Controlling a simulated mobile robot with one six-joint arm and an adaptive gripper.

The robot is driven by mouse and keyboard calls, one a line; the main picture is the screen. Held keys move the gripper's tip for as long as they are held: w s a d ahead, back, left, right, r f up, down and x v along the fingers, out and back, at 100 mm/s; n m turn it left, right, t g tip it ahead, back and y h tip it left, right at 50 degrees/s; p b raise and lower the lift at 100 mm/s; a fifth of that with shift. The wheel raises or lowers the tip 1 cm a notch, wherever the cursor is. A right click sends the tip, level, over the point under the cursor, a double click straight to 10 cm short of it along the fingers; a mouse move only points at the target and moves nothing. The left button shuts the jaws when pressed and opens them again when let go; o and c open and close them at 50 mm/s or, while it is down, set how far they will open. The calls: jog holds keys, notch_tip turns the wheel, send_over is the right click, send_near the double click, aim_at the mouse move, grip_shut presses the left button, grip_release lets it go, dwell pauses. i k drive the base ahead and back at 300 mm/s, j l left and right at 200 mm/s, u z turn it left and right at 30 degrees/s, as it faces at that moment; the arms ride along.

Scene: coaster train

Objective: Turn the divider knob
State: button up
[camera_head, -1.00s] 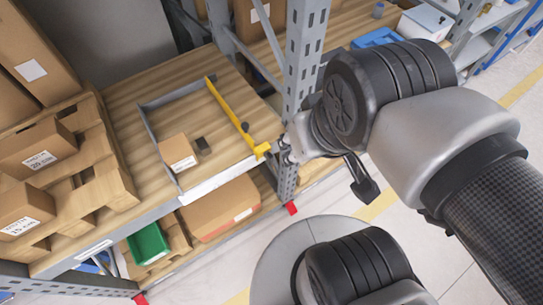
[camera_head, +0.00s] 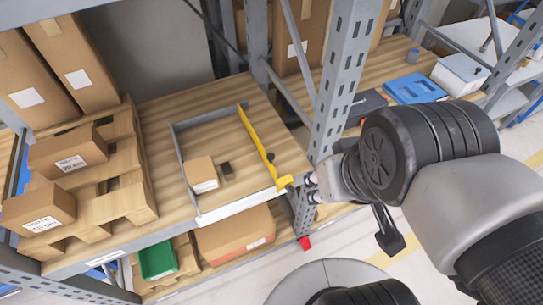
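A yellow divider bar (camera_head: 257,140) runs along the right side of a grey frame on the wooden shelf. A small dark knob (camera_head: 271,157) sits partway along the bar. The bar's near end carries a wider yellow piece (camera_head: 284,182) at the shelf's front edge. My gripper (camera_head: 309,188) is just to the right of that yellow end, close to the rack upright. Its two small fingertips look apart with nothing between them. I cannot tell whether they touch the yellow piece.
Inside the frame are a small carton (camera_head: 201,173) and a small dark block (camera_head: 226,168). A grey rack upright (camera_head: 345,75) stands right behind my gripper. Cartons on a pallet (camera_head: 128,200) are at left. A green bin (camera_head: 157,257) and a large carton (camera_head: 235,238) are below.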

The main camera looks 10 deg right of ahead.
aim_at(290, 189)
jog(key=k+j+u, duration=0.1)
jog(key=j, duration=0.3)
jog(key=k+j+u, duration=0.15)
jog(key=j, duration=0.2)
jog(key=k+j+u, duration=0.1)
jog(key=j, duration=0.35)
jog(key=k, duration=0.1)
